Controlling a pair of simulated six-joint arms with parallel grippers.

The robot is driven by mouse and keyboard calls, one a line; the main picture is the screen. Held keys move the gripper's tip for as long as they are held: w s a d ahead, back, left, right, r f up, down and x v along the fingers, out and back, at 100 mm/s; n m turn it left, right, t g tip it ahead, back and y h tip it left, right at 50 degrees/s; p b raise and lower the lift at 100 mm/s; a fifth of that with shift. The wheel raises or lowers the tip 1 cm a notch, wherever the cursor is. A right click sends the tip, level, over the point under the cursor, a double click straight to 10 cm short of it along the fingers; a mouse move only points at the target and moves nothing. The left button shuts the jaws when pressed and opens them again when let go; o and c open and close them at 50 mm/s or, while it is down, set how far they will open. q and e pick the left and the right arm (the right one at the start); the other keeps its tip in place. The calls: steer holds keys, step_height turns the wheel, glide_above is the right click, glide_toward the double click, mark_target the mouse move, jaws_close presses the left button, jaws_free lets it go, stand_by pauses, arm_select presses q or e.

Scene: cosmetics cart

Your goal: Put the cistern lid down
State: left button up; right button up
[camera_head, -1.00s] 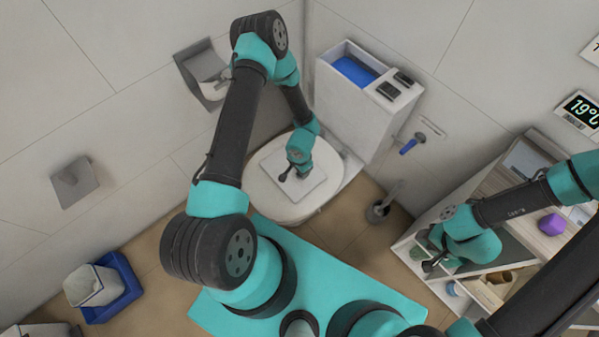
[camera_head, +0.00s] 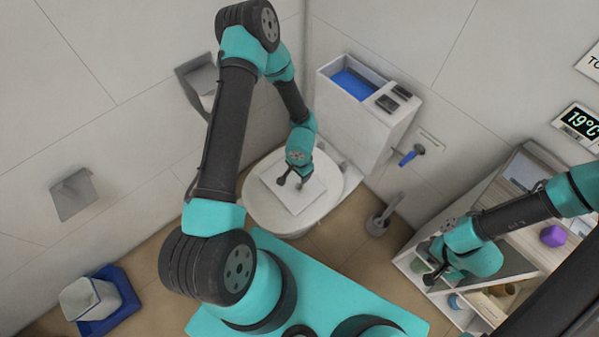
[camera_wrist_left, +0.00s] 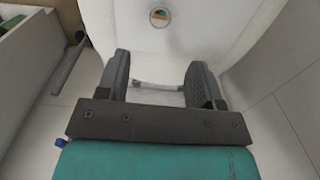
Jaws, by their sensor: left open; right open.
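The cistern lid (camera_head: 290,202), a pale flat square plate, lies on the closed toilet cover (camera_head: 256,213). The cistern (camera_head: 352,112) behind it is open on top, with blue inside. My left gripper (camera_head: 292,183) is over the lid with its fingers spread. In the left wrist view, the two dark fingers (camera_wrist_left: 160,80) are apart, and a pale strip shows between them; I cannot tell whether they touch the lid. My right gripper (camera_head: 431,273) is by the shelf at the right, open, its fingertips small in view.
The shelf unit (camera_head: 405,258) holds a purple item (camera_head: 553,236) and several small objects. A toilet brush (camera_head: 379,222) stands right of the toilet. A paper holder (camera_head: 190,78) is on the wall.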

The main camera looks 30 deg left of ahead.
arm_select(q)
steer(key=s+d+r+n+h, duration=0.4)
steer(key=s+r+n, duration=0.1)
steer(key=s, duration=0.3)
steer(key=shift+r+n+t, duration=0.3)
steer(key=shift+r+t, duration=0.1)
steer(key=shift+r, duration=0.45)
arm_select(e)
steer(key=shift+o, duration=0.4)
stand_by(1.0)
steer(key=o, duration=0.4)
steer(key=shift+c, duration=0.2)
arm_select(q)
steer(key=shift+s, duration=0.1)
arm_select(e)
steer(key=shift+w, duration=0.1)
